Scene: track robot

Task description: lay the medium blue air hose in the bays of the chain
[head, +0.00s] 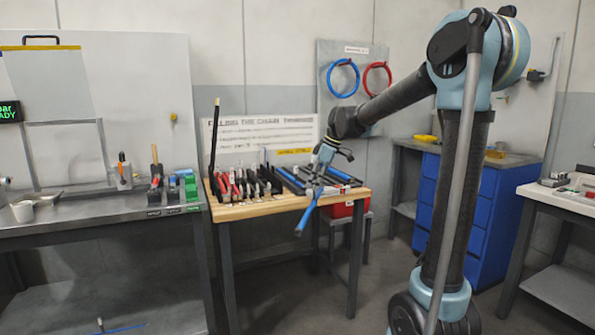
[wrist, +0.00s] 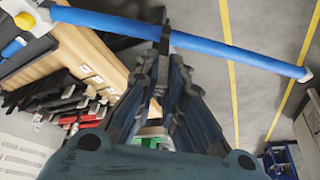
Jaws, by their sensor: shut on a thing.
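My gripper (head: 322,172) is above the right part of the wooden-topped table and is shut on a blue air hose (head: 307,213). In the wrist view the hose (wrist: 240,55) runs straight across the fingertips (wrist: 165,45), from the upper left to a pale end at the right. In the head view its lower end hangs in front of the table edge. Black lengths with blue pieces (head: 341,174) lie on the table's right part, partly hidden by my gripper. I cannot tell which of these is the chain, nor make out its bays.
Several red and black lengths (head: 235,186) stand in a row on the table's left part (head: 262,210). A tall black rod (head: 214,140) rises at its left corner. A grey workbench (head: 100,210) stands left, a blue cabinet (head: 470,190) right. The floor in front is clear.

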